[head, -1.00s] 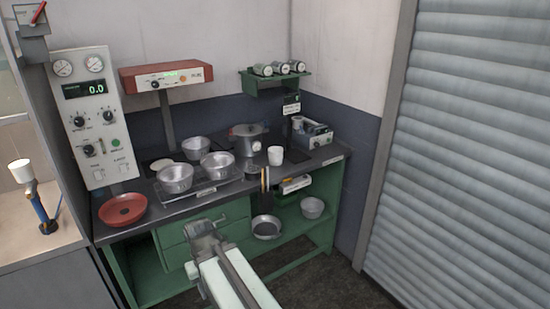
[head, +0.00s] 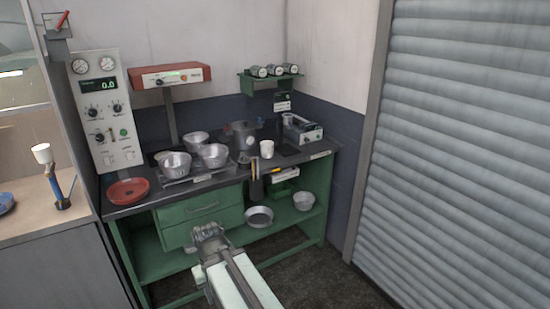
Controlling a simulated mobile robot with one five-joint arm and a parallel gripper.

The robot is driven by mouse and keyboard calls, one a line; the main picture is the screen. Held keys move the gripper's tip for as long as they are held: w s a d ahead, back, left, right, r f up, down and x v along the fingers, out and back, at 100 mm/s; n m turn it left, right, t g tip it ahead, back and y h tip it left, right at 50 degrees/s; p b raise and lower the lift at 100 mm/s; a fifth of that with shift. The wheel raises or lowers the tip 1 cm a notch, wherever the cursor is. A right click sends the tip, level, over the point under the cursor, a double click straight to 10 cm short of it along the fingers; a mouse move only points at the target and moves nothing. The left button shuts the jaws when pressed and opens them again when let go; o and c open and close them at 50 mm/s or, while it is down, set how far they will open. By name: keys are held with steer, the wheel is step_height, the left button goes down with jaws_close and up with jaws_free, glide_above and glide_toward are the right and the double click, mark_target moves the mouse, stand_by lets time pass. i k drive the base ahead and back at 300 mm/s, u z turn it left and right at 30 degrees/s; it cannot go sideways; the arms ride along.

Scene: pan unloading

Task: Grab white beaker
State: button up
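The white beaker (head: 267,149) stands upright on the dark top of the green workbench (head: 318,157), right of the metal pans and in front of a grey lidded pot (head: 243,134). My gripper (head: 208,230) is low in the head view, in front of the bench drawers. It is apart from the beaker, which lies up and to the right of it in the picture. I see nothing held, but the fingertips are too small to tell whether they are open or shut.
Several metal pans (head: 175,164) sit left of the beaker. A red pan (head: 128,192) lies at the bench's left end. A dark holder with upright tools (head: 256,187) is at the front edge below the beaker. A grey device (head: 303,131) stands behind right.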

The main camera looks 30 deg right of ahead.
mark_target(267, 147)
steer(key=u, duration=0.45)
steer(key=i, duration=1.25)
steer(key=u, duration=0.1)
